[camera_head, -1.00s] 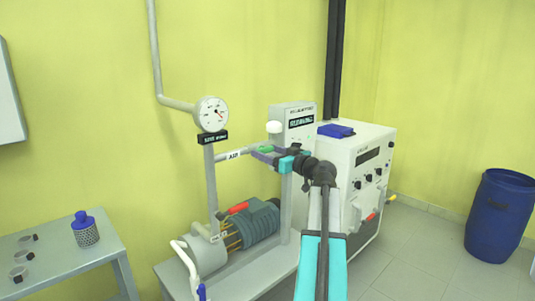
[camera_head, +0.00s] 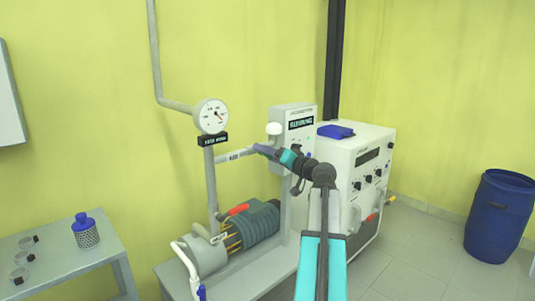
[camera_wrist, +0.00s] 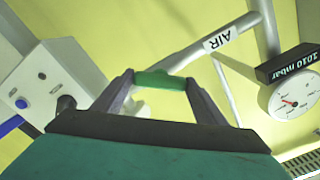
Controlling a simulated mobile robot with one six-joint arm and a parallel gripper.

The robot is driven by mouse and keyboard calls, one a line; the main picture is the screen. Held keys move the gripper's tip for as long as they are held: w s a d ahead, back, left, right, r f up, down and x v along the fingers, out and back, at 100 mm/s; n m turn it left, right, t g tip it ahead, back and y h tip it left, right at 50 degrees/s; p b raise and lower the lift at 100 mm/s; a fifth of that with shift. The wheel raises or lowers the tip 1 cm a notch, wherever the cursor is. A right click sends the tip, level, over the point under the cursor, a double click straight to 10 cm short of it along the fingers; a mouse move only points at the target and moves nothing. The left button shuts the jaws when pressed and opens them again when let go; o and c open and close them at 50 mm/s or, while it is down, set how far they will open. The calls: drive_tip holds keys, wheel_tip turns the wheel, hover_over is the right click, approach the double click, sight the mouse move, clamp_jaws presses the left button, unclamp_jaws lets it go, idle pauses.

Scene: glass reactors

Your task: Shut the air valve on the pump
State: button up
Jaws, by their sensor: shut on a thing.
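The air valve's green handle (camera_wrist: 160,80) sits between the two fingers of my gripper (camera_wrist: 160,86) in the wrist view. The gripper is shut on it. Behind it runs the grey pipe with the "AIR" label (camera_wrist: 222,39). In the head view my gripper (camera_head: 265,150) is at the right end of the same labelled pipe (camera_head: 235,155), and the green handle is hidden by the gripper. The pump (camera_head: 257,224), with a teal motor body, stands below on a grey bench. A red handle (camera_head: 237,209) shows above the pump.
A pressure gauge (camera_head: 211,115) with a black display (camera_head: 213,140) stands left of the gripper. A grey control box (camera_head: 298,118) is close behind it. A white cabinet (camera_head: 355,160) stands to the right, and a blue barrel (camera_head: 499,215) farther right.

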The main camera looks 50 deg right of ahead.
drive_tip(key=shift+m+p, duration=2.65)
drive_tip(key=shift+m, duration=2.35)
drive_tip(key=o, duration=1.1)
drive_tip(key=shift+c, duration=0.2)
drive_tip(key=s+a, duration=0.1)
drive_tip(key=s, duration=1.2)
drive_tip(key=shift+s+b, duration=0.4)
